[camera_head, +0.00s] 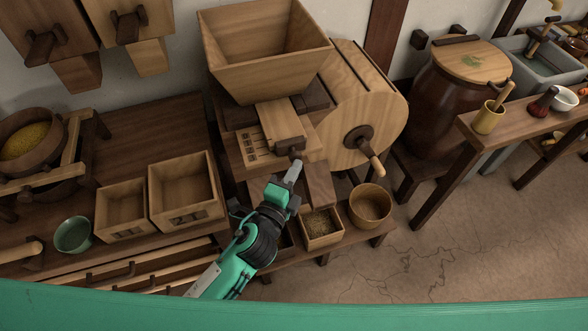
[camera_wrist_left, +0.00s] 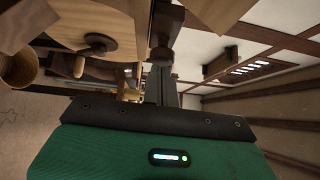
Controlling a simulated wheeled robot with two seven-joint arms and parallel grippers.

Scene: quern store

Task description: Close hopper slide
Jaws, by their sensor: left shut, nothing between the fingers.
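The hopper slide (camera_head: 280,122) is a pale wooden board under the large wooden hopper (camera_head: 264,52), sticking out toward me. A dark knob (camera_head: 290,145) sits at its front end. My left gripper (camera_head: 294,168) is shut and empty, with its tips just below the knob in the head view; I cannot tell whether they touch it. In the left wrist view the gripper's dark fingers (camera_wrist_left: 160,85) point up toward dark wooden parts. My right gripper is not in view.
A round wooden drum (camera_head: 352,100) with a crank handle (camera_head: 372,160) stands close on the right. Below are a grain box (camera_head: 322,240) and a round tub (camera_head: 370,190). Two open wooden boxes (camera_head: 184,222) stand on the left table. A board with marks (camera_head: 254,146) lies beside the slide.

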